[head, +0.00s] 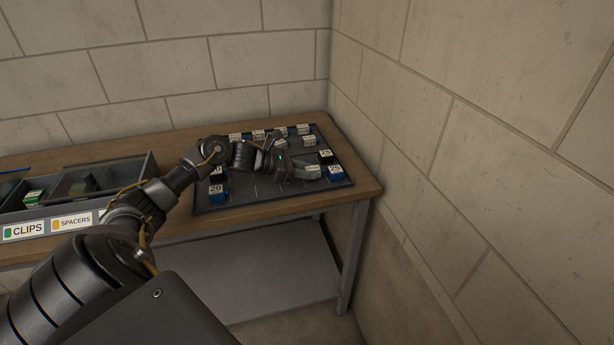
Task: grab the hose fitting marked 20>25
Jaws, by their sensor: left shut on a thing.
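My left gripper (293,171) reaches over a dark tray (262,194) on the workbench. It is shut on a small pale-topped block (313,171) near the tray's right side; the label is too small to read, and the gripper partly hides it. A blue block marked 25 (335,172) is just right of it, and a black block that seems marked 25 (326,156) is behind. A blue block marked 20 (216,193) stands at the tray's left edge. I cannot make out a 20>25 marking. My right gripper is not in view.
Several white-labelled blocks line the tray's back, one at its back right corner (303,129). My arm hides part of the tray's left side. A bin labelled CLIPS and SPACERS (112,204) stands at left. A block wall (420,130) rises close to the bench's right end.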

